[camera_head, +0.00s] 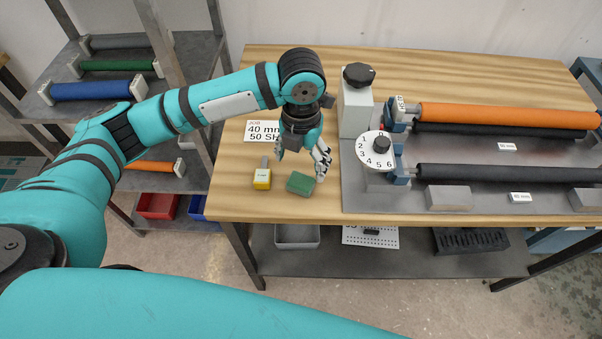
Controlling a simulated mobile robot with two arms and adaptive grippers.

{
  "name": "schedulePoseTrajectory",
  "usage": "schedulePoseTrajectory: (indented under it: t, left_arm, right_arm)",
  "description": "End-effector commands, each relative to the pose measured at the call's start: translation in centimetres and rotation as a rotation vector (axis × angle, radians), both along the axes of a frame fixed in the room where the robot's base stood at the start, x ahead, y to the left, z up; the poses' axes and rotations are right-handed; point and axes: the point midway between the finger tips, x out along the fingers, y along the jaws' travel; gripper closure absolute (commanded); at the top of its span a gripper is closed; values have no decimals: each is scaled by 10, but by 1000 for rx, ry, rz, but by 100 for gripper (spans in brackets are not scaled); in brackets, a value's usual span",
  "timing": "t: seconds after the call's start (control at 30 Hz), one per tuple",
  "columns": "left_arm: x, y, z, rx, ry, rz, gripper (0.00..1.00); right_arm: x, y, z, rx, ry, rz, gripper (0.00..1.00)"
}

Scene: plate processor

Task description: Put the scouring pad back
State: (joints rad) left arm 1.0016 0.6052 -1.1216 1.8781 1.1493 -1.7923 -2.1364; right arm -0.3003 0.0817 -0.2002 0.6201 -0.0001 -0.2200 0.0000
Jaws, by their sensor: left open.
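The green scouring pad (300,183) lies flat on the wooden bench top, near its front edge. My left gripper (301,162) is open and empty. It hangs pointing down just behind the pad in the picture, its right finger close to the pad's right end. I cannot tell whether that finger touches the pad or how high it is above the bench. My right gripper is not in view.
The plate processor (390,196), with dial and rollers, fills the bench's right. A grey tray (297,244) sits on the lower shelf. A roller rack (195,62) stands left.

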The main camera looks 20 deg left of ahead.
Motion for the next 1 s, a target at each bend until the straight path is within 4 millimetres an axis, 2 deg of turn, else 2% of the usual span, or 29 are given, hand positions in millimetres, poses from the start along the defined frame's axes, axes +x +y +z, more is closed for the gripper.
schedulePoseTrajectory:
  t: [0.1, 0.3, 1.0]
  left_arm:
    - [1, 0, 21, 0, -2, 0, 21]
    - [0, 0, 40, 0, -1, 1, 21]
    - [0, 0, 42, 0, 2, 0, 21]
  right_arm:
    - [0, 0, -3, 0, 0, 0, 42]
    - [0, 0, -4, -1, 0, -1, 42]
    - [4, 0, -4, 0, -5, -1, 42]
